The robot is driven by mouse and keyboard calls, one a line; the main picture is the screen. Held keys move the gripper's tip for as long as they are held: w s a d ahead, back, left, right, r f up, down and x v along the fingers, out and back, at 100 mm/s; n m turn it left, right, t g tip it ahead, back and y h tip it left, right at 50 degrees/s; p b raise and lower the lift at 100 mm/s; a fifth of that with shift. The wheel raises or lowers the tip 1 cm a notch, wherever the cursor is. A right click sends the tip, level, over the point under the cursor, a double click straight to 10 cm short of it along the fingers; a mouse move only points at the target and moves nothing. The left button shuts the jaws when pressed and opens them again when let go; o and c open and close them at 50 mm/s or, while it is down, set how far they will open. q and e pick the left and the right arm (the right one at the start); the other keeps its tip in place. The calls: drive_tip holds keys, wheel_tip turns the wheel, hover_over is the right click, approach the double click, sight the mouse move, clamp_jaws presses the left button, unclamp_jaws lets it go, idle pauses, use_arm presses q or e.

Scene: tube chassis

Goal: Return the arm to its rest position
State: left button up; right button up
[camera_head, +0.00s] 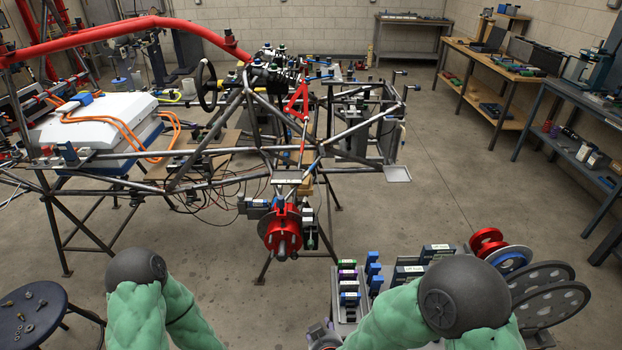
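My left arm (150,300) comes in at the lower left, with a green padded sleeve and a dark round joint, bent with the joint uppermost. My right arm (440,305) is at the lower right, also green with a dark round joint, in front of the parts cart. Both arms are apart from the chassis frame.
The tube chassis (215,132) on stands fills the middle left, with a red hub (281,232) on its near side. A parts cart (340,309) with boxes and discs is at lower right. A stool (40,318) with small parts is at lower left. Floor between is clear.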

drive_tip(key=s+d+f+m+g+y, duration=0.1)
drive_tip(key=s+d+f+g, duration=0.2)
drive_tip(key=s+f, duration=0.4)
drive_tip(key=s+d+f+m+g+y, duration=0.1)
drive_tip(key=s+d+f+g, duration=0.3)
drive_tip(key=f, duration=0.5)
drive_tip(key=s+g+y+p, duration=0.1)
drive_tip(key=s+g, duration=0.1)
drive_tip(key=s, duration=0.1)
drive_tip(key=shift+f, duration=0.4)
